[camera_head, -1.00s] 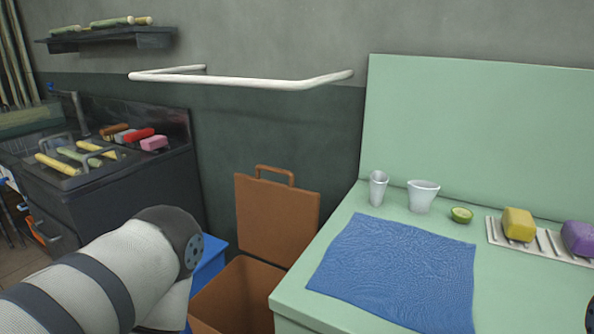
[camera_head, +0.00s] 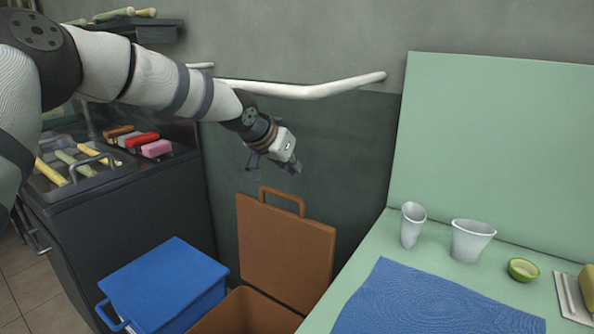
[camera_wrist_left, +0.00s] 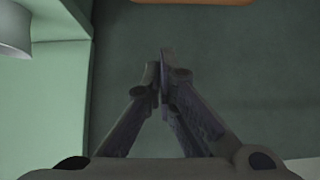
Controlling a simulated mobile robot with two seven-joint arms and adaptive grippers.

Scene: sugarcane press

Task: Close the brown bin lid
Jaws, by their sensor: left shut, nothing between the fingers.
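The brown bin (camera_head: 240,314) stands at the bottom middle of the head view, between the blue bin and the green counter. Its brown lid (camera_head: 284,252) is open and stands upright at the back, with a handle (camera_head: 282,198) on its top edge. My left gripper (camera_head: 275,172) is just above the lid handle, near the dark wall, and looks apart from it. In the left wrist view its fingers (camera_wrist_left: 164,62) are together and empty. A strip of orange-brown (camera_wrist_left: 190,2) shows at the top edge there, probably the lid. My right gripper is not in view.
A blue bin (camera_head: 165,285) with its lid shut stands left of the brown bin. The green counter (camera_head: 372,238) with a blue cloth (camera_head: 430,303) and cups (camera_head: 472,240) is on the right. A white rail (camera_head: 300,90) runs along the wall behind my left arm.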

